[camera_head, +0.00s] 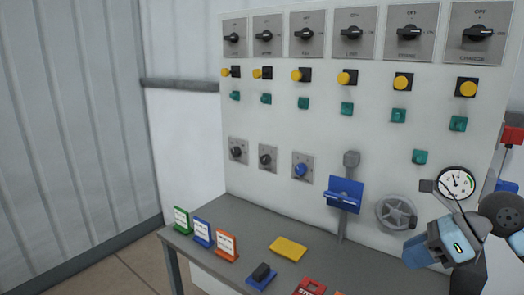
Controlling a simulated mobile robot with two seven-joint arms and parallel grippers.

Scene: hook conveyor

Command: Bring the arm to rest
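My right arm comes in at the lower right edge. Its grey, blue and black end with the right gripper (428,247) is in front of the lower right of the white panel, beside a grey handwheel (396,213) and below a round gauge (457,182). The fingers are small and seen at an angle, so I cannot tell whether they are open or shut. I see no object clearly held there. My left arm and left gripper are out of view.
A white control panel (330,125) carries rotary switches, yellow buttons and green buttons. A blue lever bracket (345,194) juts out. The grey table (230,208) below holds small signs (203,231), a yellow block (288,248) and a blue-black item (261,276). Floor is free at left.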

